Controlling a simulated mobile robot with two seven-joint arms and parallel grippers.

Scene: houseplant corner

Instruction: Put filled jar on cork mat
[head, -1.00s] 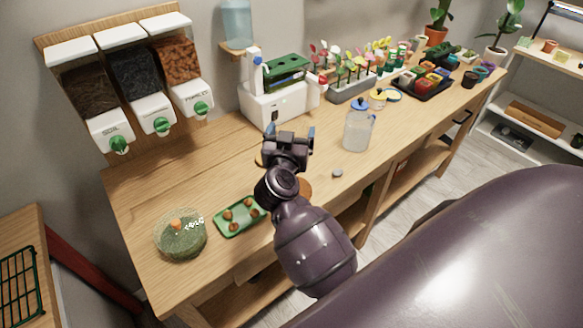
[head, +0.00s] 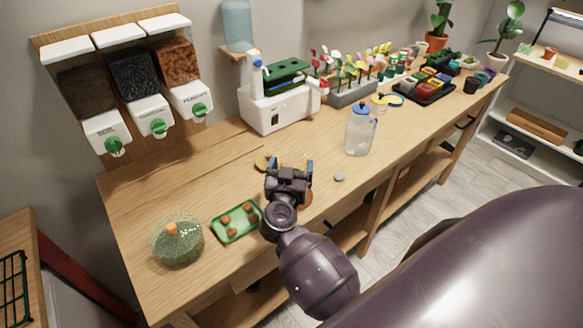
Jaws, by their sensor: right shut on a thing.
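My right gripper (head: 289,168) is over the middle of the wooden bench, its blue-edged fingers pointing away from me. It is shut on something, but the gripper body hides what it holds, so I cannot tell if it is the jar. An orange-brown round piece (head: 306,197), possibly the cork mat, shows partly from under the gripper on its right. A second brown round piece (head: 263,161) shows just beyond its left finger. A round clear vessel with green filling and an orange bit (head: 178,243) stands at the bench's front left. My left gripper is not in view.
A green tray with brown lumps (head: 237,223) lies left of my right gripper. A clear jug with a blue lid (head: 360,131) and a small grey disc (head: 339,177) are to the right. A white machine (head: 280,107) and wall dispensers (head: 135,85) stand behind.

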